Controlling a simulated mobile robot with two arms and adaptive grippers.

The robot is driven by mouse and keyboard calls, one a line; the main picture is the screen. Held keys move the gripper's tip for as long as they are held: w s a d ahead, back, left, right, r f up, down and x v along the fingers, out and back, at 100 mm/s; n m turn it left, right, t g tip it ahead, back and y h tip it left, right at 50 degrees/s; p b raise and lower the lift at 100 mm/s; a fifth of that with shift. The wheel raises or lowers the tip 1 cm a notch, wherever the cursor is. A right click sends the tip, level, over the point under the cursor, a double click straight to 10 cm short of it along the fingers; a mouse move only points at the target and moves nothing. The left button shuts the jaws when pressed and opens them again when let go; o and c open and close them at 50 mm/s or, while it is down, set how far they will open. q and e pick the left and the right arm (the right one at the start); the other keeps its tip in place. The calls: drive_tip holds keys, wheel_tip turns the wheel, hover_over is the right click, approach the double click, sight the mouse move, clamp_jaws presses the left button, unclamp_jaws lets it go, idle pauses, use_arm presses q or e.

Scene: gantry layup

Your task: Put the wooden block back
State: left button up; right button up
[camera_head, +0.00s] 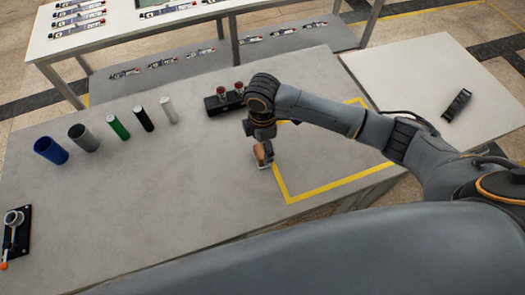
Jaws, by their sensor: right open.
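The wooden block (260,152) is a small tan piece on the grey table (190,190), at the left edge of the yellow taped outline (281,184). My right gripper (263,150) points down over the block, at the end of the arm coming in from the right. Its fingers are open and partly hide the block. I cannot tell whether they touch it. My left gripper is not in view.
Several upright cylinders, blue (51,150), grey (83,138), green (118,127), black (144,118) and white (169,109), stand to the left. A black fixture with red tops (224,98) sits behind the gripper. A lever device (14,232) is at far left.

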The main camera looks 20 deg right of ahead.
sight(263, 151)
wheel_tip(263, 151, up, 8)
drive_tip(key=shift+f+b, duration=0.15)
drive_tip(key=shift+b, duration=0.15)
drive_tip(key=shift+s+f, duration=0.1)
drive_tip(key=shift+s, duration=0.05)
idle(0.3)
